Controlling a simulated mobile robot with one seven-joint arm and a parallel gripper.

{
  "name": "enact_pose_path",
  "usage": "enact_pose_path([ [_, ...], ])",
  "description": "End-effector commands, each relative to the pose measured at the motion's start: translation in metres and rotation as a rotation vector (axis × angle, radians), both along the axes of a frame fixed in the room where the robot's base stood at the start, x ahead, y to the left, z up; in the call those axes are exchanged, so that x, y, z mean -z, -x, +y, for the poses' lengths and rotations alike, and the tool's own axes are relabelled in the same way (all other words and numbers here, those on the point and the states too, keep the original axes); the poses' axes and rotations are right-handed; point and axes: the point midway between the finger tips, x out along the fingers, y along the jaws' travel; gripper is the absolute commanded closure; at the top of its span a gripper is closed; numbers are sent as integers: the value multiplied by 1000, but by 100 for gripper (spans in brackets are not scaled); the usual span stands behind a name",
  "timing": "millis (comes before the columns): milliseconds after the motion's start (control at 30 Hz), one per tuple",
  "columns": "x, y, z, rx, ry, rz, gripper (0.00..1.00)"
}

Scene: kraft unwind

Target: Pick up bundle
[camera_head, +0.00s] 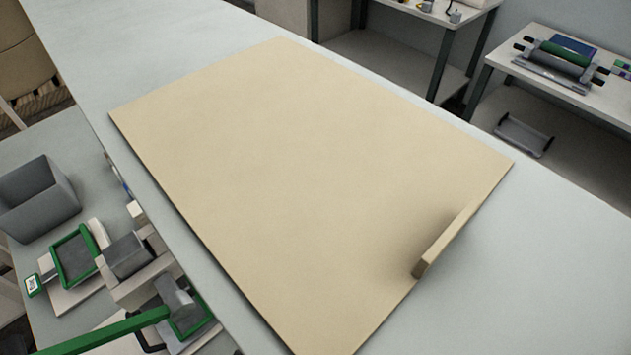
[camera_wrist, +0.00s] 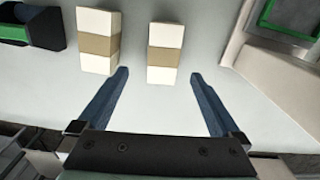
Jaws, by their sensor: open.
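Two white bundles, each with a brown band around its middle, lie on a pale surface in the wrist view. The left bundle (camera_wrist: 98,22) is up and left of my gripper. The right bundle (camera_wrist: 165,35) is straight ahead, with its near end showing between the fingertips. My gripper (camera_wrist: 159,74) is open, with its two blue fingers spread and nothing held. I cannot tell how high the fingers are above the surface. A small white block (camera_head: 136,209) beside the counter in the head view may be a bundle, but it is too small to tell.
A dark tray with a green edge (camera_wrist: 32,28) stands at the left in the wrist view, and a grey-framed green item (camera_wrist: 290,15) at the upper right. A large tan sheet (camera_head: 290,180) with a raised strip (camera_head: 445,240) covers much of the counter. A grey bin (camera_head: 40,200) stands left.

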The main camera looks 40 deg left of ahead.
Motion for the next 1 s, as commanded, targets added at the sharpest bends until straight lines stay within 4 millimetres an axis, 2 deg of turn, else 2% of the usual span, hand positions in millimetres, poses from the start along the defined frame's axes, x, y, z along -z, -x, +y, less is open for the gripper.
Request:
enact_pose_path([
  [167, 13, 1, 0, -2, 3, 4, 0],
  [400, 58, 2, 0, -2, 3, 4, 0],
  [500, 70, 1, 0, -1, 2, 2, 0],
  [767, 87, 2, 2, -1, 2, 2, 0],
  [1000, 118, 3, 6, -1, 2, 2, 0],
])
